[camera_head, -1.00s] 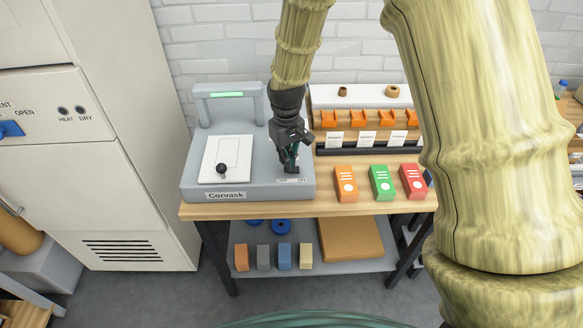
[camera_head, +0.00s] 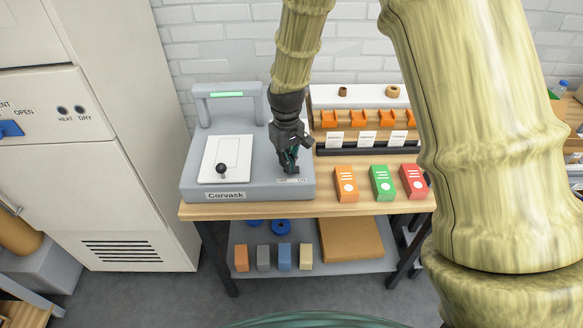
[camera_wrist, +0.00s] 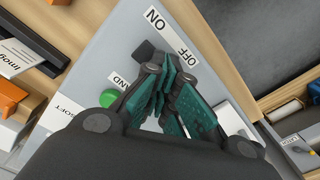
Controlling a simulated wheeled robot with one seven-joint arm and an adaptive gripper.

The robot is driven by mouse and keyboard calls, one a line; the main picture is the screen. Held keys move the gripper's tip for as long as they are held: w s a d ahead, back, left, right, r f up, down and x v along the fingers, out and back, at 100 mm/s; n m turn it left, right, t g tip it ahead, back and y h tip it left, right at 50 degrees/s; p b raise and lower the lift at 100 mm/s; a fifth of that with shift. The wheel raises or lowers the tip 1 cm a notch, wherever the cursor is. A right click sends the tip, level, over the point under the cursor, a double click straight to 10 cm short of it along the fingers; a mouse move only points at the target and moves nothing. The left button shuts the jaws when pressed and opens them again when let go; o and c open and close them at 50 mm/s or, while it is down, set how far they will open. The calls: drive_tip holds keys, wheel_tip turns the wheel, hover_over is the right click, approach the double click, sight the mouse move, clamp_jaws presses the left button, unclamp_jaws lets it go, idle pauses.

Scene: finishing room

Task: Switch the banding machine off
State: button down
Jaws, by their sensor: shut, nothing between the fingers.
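The grey banding machine (camera_head: 262,188), labelled Corvask, stands on the left of the wooden bench. A green bar on its arch (camera_head: 226,94) is lit. My gripper (camera_head: 290,168) is shut and empty, pointing down at the machine's front right corner. In the wrist view my fingers (camera_wrist: 172,85) are together beside a small black block (camera_wrist: 143,50), which looks like the switch. The block appears nearer the ON end of the ON/OFF label (camera_wrist: 170,35). Fingers partly hide it, and I cannot tell whether they touch it. A green button (camera_wrist: 108,98) shows beside my fingers.
A white plate with a black knob (camera_head: 222,168) lies on the machine's left. Orange, green (camera_head: 382,182) and red boxes stand to its right, before a rack of orange pieces (camera_head: 365,118). A lower shelf (camera_head: 300,266) holds blocks. A pale cabinet (camera_head: 130,180) stands left.

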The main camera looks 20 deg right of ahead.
drive_tip(key=shift+f, duration=0.2)
drive_tip(key=shift+r+p, duration=2.8)
drive_tip(key=shift+r, duration=0.75)
drive_tip(key=shift+s+f, duration=0.1)
